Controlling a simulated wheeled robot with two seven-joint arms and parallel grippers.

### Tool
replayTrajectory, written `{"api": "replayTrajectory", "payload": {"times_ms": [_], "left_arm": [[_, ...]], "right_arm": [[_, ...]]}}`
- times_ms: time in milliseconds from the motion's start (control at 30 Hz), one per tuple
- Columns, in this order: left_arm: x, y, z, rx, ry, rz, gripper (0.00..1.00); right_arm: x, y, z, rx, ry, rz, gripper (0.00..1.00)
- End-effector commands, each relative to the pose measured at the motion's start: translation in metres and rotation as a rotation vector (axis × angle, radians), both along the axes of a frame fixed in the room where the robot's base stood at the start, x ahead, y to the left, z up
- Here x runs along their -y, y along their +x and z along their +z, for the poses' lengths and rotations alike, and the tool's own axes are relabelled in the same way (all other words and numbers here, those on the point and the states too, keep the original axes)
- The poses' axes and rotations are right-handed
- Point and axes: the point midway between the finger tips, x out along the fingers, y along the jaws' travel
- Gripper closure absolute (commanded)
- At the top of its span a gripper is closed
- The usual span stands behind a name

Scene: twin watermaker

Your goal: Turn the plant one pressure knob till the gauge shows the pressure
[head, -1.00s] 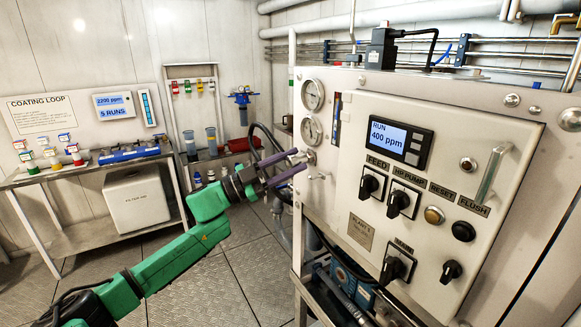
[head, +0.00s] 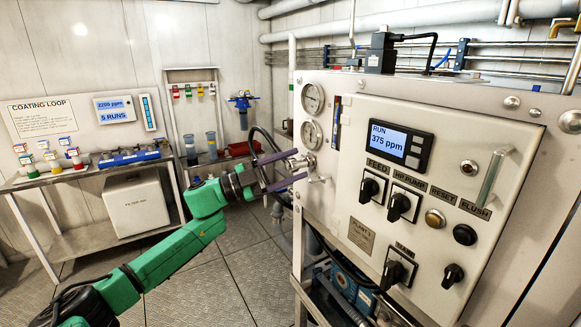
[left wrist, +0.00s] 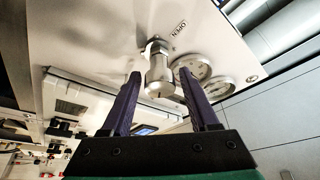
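The metal pressure knob (head: 300,163) sticks out of the left face of the plant one panel (head: 360,238), below two round gauges, the upper (head: 313,96) and the lower (head: 312,133). Their needles are too small to read. My left gripper (head: 302,163) is at the knob with its purple fingers apart. In the left wrist view the knob (left wrist: 159,72) stands between the two fingertips (left wrist: 160,74), with a visible gap on each side. An "OPEN" label is on the panel beside it. My right gripper is not in view.
The panel display (head: 389,138) reads RUN, 375 ppm. Several black switches and buttons are on the panel's front. A small handle (head: 318,179) is just below the knob. Black hoses hang behind my gripper. A coating bench (head: 90,172) stands at left; the floor between is clear.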

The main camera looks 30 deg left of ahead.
Motion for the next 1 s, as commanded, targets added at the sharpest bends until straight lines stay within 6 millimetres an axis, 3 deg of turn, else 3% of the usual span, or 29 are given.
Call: {"api": "replayTrajectory", "payload": {"times_ms": [400, 1000], "left_arm": [[-0.004, -0.003, -0.004, -0.002, 0.0, 0.001, 0.27], [-0.069, -0.063, -0.031, -0.003, -0.002, 0.001, 0.27]], "right_arm": [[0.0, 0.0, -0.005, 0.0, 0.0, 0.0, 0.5], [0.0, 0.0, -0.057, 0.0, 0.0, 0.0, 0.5]]}}
